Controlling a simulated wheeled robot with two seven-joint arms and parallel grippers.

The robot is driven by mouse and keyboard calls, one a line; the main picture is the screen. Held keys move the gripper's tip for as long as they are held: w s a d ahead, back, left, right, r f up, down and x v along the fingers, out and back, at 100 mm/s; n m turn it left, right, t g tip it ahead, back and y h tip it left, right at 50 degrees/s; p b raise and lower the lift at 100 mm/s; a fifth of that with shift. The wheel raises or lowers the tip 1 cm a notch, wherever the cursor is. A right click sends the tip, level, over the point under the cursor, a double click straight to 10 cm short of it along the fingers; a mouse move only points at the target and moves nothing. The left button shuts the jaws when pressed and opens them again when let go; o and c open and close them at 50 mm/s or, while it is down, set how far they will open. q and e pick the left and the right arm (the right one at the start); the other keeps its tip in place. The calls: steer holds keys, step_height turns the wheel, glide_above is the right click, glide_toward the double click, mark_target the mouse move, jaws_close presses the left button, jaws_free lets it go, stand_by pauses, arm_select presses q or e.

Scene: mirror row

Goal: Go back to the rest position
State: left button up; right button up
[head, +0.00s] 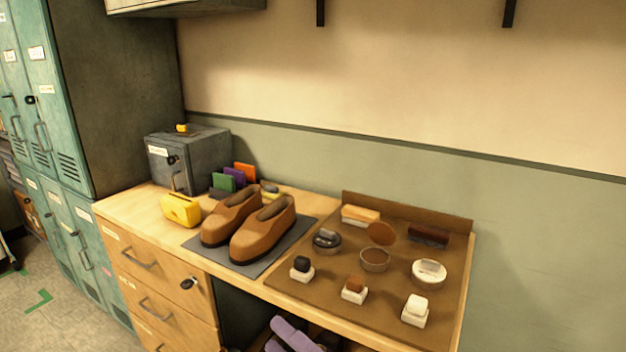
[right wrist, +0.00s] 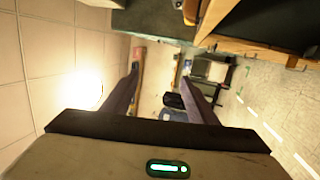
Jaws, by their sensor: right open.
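My right gripper (head: 290,335) shows as purple fingers at the bottom edge of the head view, in front of the dark open space under the worktop. In the right wrist view, the right gripper (right wrist: 161,78) has its two dark fingers spread apart with nothing held between them. The rest of its arm is cut off below the head view. My left gripper is in neither view.
Brown shoes (head: 262,228) stand on a grey mat (head: 252,268) on the wooden worktop. A brown board (head: 392,301) holds tins, brushes and small blocks at right. A yellow object (head: 181,210) and grey box (head: 190,155) stand at left, near green lockers (head: 28,105).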

steer(key=s+d+f+m+t+h, duration=0.2)
steer(key=s+d+f+m+h, duration=0.1)
steer(key=d+f+m+h, duration=0.65)
steer(key=s+d+f+m+g+h, duration=0.2)
steer(key=s+d+f+m+g, duration=0.1)
steer(key=s+d+f+m, duration=0.3)
steer(key=s+d+f+m+g+h, duration=0.2)
steer(key=s+d+f+m, duration=0.4)
steer(key=s+f+m, duration=0.4)
steer(key=s+m+g, duration=0.1)
steer(key=s, duration=0.1)
steer(key=shift+s+d+f+g+h, duration=0.15)
steer(key=shift+s+f+g+h, duration=0.05)
steer(key=shift+s+g+h, duration=0.15)
